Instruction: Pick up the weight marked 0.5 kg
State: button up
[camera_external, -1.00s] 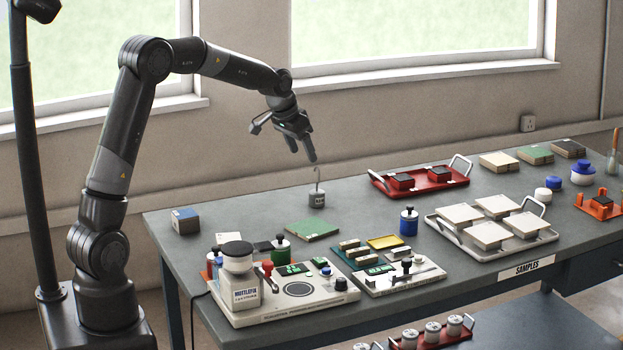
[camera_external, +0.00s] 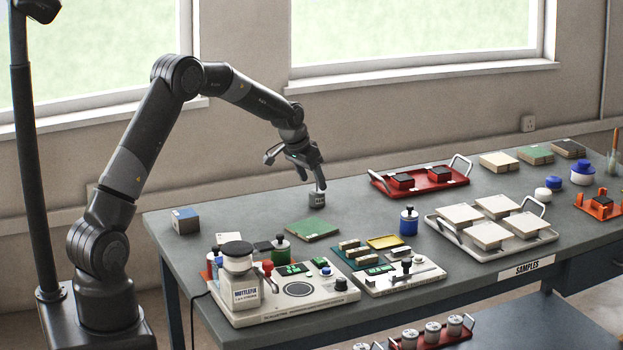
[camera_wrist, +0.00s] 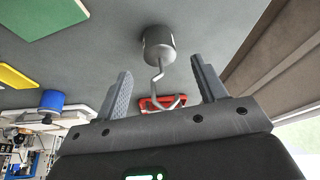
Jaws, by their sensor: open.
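A small grey cylindrical weight (camera_external: 317,199) with a hook on top stands upright on the table's back part. Its marking is too small to read. In the wrist view the weight (camera_wrist: 158,45) shows with its wire hook (camera_wrist: 158,88) reaching between my fingers. My gripper (camera_external: 318,175) is open just above the weight, fingers pointing down, and hides most of the hook in the external view. In the wrist view my gripper (camera_wrist: 160,85) has one finger on each side of the hook, with gaps on both sides.
A green tile (camera_external: 313,230) lies in front of the weight, and a small box (camera_external: 185,221) stands to the left. A red tray (camera_external: 437,186) is to the right. Instruments (camera_external: 283,296) fill the front edge. The table around the weight is clear.

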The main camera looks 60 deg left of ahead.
aim_at(316, 190)
jog(key=x, duration=0.4)
jog(key=shift+c, duration=0.3)
grip_shut()
dwell(0.3)
